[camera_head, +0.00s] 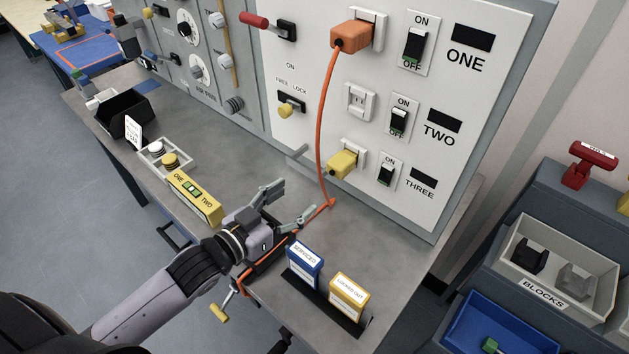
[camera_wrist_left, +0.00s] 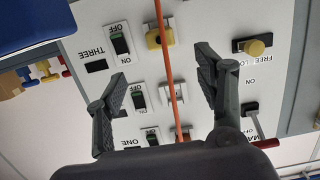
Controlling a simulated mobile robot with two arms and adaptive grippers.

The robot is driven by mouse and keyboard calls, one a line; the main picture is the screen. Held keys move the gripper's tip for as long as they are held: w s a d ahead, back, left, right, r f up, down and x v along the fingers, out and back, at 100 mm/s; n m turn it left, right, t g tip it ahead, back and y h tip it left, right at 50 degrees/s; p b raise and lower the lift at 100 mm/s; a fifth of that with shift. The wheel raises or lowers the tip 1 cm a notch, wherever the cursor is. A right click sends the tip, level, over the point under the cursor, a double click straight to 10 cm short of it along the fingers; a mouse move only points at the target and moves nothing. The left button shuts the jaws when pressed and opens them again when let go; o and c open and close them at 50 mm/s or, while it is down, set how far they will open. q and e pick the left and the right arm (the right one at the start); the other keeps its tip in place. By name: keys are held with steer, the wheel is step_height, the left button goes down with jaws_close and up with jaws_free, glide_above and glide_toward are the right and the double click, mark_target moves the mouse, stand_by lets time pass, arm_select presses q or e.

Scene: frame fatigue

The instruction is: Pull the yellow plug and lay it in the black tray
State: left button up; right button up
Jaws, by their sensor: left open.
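The yellow plug (camera_head: 342,164) sits in the lowest socket of the white panel, beside the THREE switch. It also shows in the left wrist view (camera_wrist_left: 153,39), at the top between my fingers but farther off. My left gripper (camera_head: 296,203) is open and empty above the bench, in front of the yellow plug and apart from it. In the left wrist view its fingers (camera_wrist_left: 160,62) stand wide apart. The black tray (camera_head: 116,113) is at the bench's far left end, an open bin that looks empty where I see inside.
An orange cord (camera_head: 319,130) hangs from the orange plug (camera_head: 351,36) and runs down close to my left gripper. A yellow ONE/TWO box (camera_head: 193,199) and a grey tray (camera_head: 184,147) lie left of it. Blue (camera_head: 303,265) and yellow (camera_head: 349,290) cards stand at the front.

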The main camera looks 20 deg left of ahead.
mark_target(333, 171)
arm_select(q)
steer(key=p+x, duration=0.1)
steer(key=x, duration=0.5)
steer(key=p+x, duration=0.1)
steer(key=x, duration=0.5)
steer(key=shift+w+d+r, duration=0.1)
steer(key=shift+r, duration=0.1)
steer(key=x, duration=0.3)
steer(key=shift+w+d+f, duration=0.1)
steer(key=shift+w, duration=0.1)
steer(key=shift+w+d, duration=0.15)
steer(key=shift+w, duration=0.2)
arm_select(e)
steer(key=s, duration=0.1)
steer(key=s+r, duration=0.1)
steer(key=s+a+r, duration=0.1)
steer(key=s, duration=0.1)
steer(key=shift+r, duration=0.25)
arm_select(q)
steer(key=shift+c, duration=0.5)
arm_select(e)
steer(key=shift+w, duration=0.1)
